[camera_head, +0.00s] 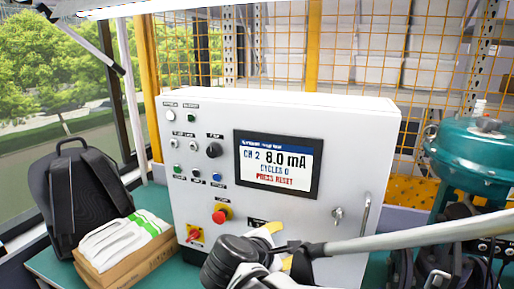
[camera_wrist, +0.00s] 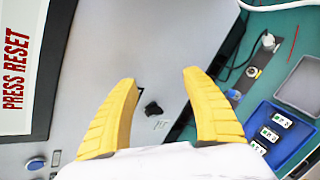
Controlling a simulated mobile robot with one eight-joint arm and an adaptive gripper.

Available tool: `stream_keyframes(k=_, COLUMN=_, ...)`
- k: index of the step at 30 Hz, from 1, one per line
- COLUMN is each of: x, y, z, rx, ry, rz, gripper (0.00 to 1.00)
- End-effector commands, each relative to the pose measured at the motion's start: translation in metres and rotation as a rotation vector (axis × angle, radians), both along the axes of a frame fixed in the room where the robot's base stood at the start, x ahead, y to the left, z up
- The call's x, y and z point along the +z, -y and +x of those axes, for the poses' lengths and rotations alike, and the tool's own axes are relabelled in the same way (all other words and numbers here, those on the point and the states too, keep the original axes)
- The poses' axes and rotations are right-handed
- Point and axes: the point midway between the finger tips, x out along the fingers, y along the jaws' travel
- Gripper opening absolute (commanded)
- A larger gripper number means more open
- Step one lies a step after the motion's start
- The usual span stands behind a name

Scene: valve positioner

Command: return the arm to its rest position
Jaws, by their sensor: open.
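My gripper (camera_head: 279,246) is in front of the lower part of the white control cabinet (camera_head: 350,125) in the head view, with my arm reaching in from the right. In the wrist view its two yellow fingers (camera_wrist: 160,80) are spread apart with nothing between them. A small black switch (camera_wrist: 153,108) on the grey panel shows beyond the gap. I cannot tell how far the fingertips are from the panel. The cabinet's screen (camera_head: 277,163) reads "CH 2 8.0 mA", "CYCLES 0" and "PRESS RESET".
A red emergency button (camera_head: 220,215) and several knobs sit left of my gripper. A cabinet handle (camera_head: 366,213) and a teal actuator (camera_head: 470,150) stand to the right. A backpack (camera_head: 85,185) and a cardboard box (camera_head: 125,262) are at left. The wrist view shows a blue tray (camera_wrist: 264,117).

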Motion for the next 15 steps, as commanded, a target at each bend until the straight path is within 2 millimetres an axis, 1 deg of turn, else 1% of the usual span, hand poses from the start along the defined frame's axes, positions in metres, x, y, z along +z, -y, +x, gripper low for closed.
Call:
stream_keyframes(k=1, x=-0.001, y=0.031, z=-0.012, rx=-0.09, ry=-0.004, rz=0.128, gripper=0.57)
stream_keyframes(k=3, x=-0.005, y=0.061, z=-0.031, rx=-0.225, ry=-0.001, rz=0.331, gripper=0.57)
stream_keyframes(k=5, x=-0.008, y=0.083, z=-0.051, rx=-0.348, ry=0.012, rz=0.504, gripper=0.57)
stream_keyframes(k=6, x=-0.01, y=0.095, z=-0.064, rx=-0.434, ry=0.023, rz=0.62, gripper=0.57)
stream_keyframes(k=8, x=-0.014, y=0.111, z=-0.085, rx=-0.567, ry=0.045, rz=0.792, gripper=0.57)
stream_keyframes(k=9, x=-0.016, y=0.119, z=-0.099, rx=-0.656, ry=0.063, rz=0.904, gripper=0.57)
stream_keyframes(k=12, x=-0.019, y=0.131, z=-0.128, rx=-0.865, ry=0.115, rz=1.16, gripper=0.57)
stream_keyframes(k=15, x=-0.021, y=0.135, z=-0.149, rx=-1.032, ry=0.163, rz=1.362, gripper=0.57)
